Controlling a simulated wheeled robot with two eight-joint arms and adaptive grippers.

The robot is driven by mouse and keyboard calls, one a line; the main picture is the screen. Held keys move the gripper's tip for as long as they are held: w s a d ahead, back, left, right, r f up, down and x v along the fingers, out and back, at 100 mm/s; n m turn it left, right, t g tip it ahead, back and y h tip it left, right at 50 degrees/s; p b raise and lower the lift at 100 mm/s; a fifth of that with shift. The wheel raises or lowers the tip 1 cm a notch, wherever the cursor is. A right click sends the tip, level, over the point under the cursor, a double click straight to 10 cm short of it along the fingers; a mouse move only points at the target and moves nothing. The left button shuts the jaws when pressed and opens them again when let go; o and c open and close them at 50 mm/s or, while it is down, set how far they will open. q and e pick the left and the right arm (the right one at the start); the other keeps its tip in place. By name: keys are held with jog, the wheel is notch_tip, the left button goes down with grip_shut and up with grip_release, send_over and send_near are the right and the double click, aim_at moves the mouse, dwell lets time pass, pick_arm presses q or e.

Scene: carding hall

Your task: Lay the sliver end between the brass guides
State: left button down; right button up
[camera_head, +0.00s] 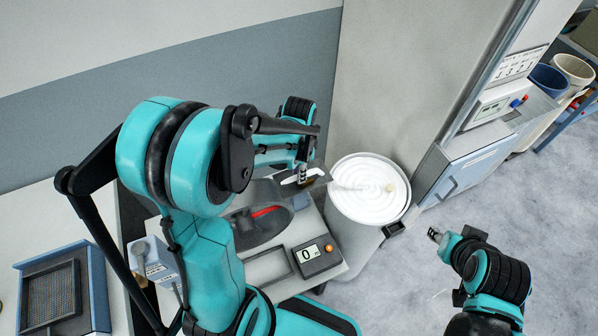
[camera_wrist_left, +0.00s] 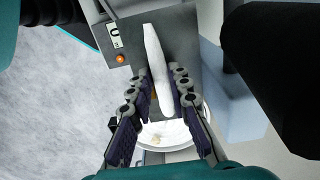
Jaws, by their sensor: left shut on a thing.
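The white sliver end (camera_head: 298,178) shows at my left gripper (camera_head: 304,166), above a dark plate beside the sliver can (camera_head: 340,213). In the left wrist view, the sliver end (camera_wrist_left: 153,50) is a long white strip running between the fingers of my left gripper (camera_wrist_left: 161,82), which is shut on it. The strip reaches over a grey plate (camera_wrist_left: 178,42). A small brass-coloured patch (camera_wrist_left: 152,91) shows beside the strip; I cannot tell whether it is a guide. My right gripper (camera_head: 435,236) is over the floor, too small to read its fingers.
The can holds white coiled sliver. A device with a display and orange button (camera_head: 317,254) stands at the bench front, with a dark machine bearing a red strip (camera_head: 264,212) behind it. A blue-framed tray (camera_head: 101,290) lies left.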

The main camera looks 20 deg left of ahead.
pick_arm(q)
jog(key=shift+f+b, duration=0.3)
jog(key=shift+f, duration=0.05)
jog(key=shift+s+d+f+b, duration=0.1)
jog(key=shift+s+f+b, duration=0.15)
jog(key=shift+b, duration=0.1)
jog(key=c, duration=1.4)
grip_release()
jog(key=shift+w+f, duration=0.1)
jog(key=shift+w, duration=0.15)
